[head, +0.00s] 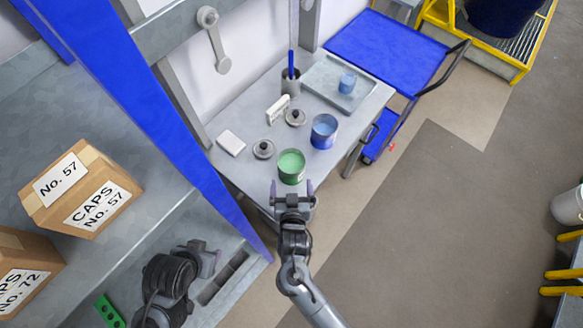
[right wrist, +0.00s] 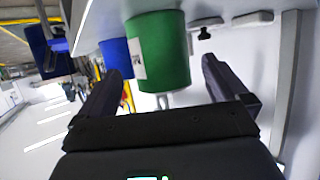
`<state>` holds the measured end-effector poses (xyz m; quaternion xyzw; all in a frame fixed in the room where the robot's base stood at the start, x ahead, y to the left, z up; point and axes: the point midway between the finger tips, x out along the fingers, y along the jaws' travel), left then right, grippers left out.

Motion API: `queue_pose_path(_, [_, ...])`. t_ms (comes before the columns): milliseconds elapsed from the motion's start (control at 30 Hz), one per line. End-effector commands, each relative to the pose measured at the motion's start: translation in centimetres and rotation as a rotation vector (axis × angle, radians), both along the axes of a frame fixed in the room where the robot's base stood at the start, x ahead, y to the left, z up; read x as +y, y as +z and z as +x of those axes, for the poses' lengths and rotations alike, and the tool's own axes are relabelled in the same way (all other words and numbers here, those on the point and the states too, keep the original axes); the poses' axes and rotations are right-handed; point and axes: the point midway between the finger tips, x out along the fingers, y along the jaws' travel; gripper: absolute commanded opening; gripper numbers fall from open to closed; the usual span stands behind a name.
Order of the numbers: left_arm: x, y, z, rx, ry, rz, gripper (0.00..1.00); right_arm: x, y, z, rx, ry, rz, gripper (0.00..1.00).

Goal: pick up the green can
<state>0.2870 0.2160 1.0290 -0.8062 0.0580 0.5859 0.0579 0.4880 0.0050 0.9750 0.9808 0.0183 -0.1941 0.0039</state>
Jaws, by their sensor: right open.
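The green can (head: 291,173) stands upright and open-topped at the near edge of the grey bench, with pale green contents. My right gripper (head: 291,190) is open and empty just in front of it on the near side. In the right wrist view the green can (right wrist: 168,55) appears beyond and between the two spread fingers of the right gripper (right wrist: 160,75), with a pale label on its side. I cannot tell whether the fingers reach around it. My left gripper (head: 205,258) is low at the left, and its jaw opening is unclear.
A blue can (head: 324,131) stands close behind and right of the green can; it also shows in the right wrist view (right wrist: 115,58). Grey lids (head: 263,149) lie to the left. A tray (head: 320,80) is farther back on the bench (head: 235,105). Shelf boxes (head: 85,190) stand at left.

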Motion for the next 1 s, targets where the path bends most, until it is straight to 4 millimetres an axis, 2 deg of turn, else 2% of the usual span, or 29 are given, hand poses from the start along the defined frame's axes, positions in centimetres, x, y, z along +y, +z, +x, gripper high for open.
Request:
queue_pose_path(267, [0.2, 0.0, 0.1, -0.001, -0.005, 0.009, 0.43, 0.0, -0.6, 1.5, 0.001, 0.000, -0.001, 1.00])
queue_pose_path(600, [0.4, 0.0, 0.1, -0.001, -0.008, 0.015, 0.43, 0.1, -2.1, 5.2, 0.001, 0.000, 0.000, 1.00])
queue_pose_path(933, [0.3, 0.0, 0.1, -0.001, -0.005, 0.011, 0.43, 0.1, -2.3, 5.6, 0.002, 0.000, 0.002, 1.00])
queue_pose_path(1000, [0.2, 0.0, 0.1, 0.000, -0.003, 0.007, 0.43, 0.1, -2.3, 5.6, 0.002, 0.000, 0.002, 0.89])
